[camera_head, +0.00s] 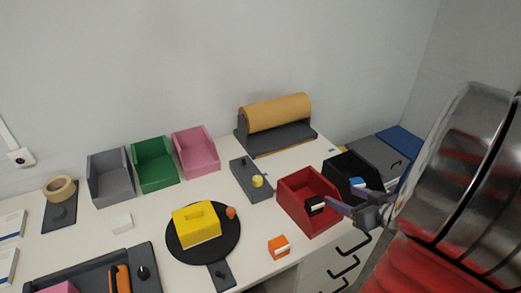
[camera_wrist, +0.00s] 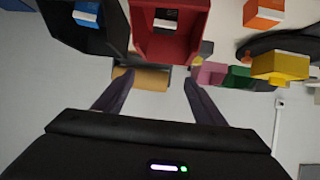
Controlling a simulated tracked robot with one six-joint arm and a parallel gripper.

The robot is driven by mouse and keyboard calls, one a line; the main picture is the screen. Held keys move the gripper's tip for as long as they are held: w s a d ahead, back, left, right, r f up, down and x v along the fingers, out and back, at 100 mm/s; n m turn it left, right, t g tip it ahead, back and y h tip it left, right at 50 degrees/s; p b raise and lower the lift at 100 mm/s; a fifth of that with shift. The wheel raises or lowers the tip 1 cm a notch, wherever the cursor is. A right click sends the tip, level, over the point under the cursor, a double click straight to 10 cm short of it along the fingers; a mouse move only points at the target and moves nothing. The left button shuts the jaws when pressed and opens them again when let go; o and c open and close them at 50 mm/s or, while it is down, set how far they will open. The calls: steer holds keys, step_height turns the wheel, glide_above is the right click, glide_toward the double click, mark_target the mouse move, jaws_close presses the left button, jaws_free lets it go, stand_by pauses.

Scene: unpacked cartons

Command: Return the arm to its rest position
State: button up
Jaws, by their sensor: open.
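My gripper (camera_head: 347,208) is at the right in the head view, in front of the red bin (camera_head: 296,198) and the black bin (camera_head: 342,169). Its jaws are open, with nothing visible between them. In the wrist view my gripper (camera_wrist: 152,88) shows two dark fingers spread apart. The red bin (camera_wrist: 169,45) appears above the fingertips there, and the black bin (camera_wrist: 100,43) at the upper left. The arm's silver and red links fill the right side of the head view.
An orange block (camera_head: 279,247) lies near the front edge. Grey (camera_head: 110,179), green (camera_head: 154,166) and pink (camera_head: 195,153) bins line the back. A brown paper roll (camera_head: 275,112) stands behind.

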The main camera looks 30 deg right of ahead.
steer(key=shift+w, duration=0.1)
steer(key=w+d+r+g+h, duration=0.1)
steer(key=w+r+h, duration=0.4)
steer(key=w+r, duration=0.15)
steer(key=a+r+m+g+h, duration=0.1)
steer(key=a+r+g, duration=0.1)
steer(key=a+r, duration=0.25)
steer(key=s+a+g+y, duration=0.1)
steer(key=s+a+y, duration=0.2)
steer(key=a, duration=1)
steer(key=s+a+n+g+y, duration=0.1)
steer(key=s+a+g+y, duration=0.1)
steer(key=s+a, duration=0.6)
steer(key=a+y, duration=0.1)
steer(key=a, duration=0.4)
steer(key=shift+a+f+g, duration=0.3)
steer(key=shift+a+f, duration=0.05)
steer(key=shift+f, duration=0.05)
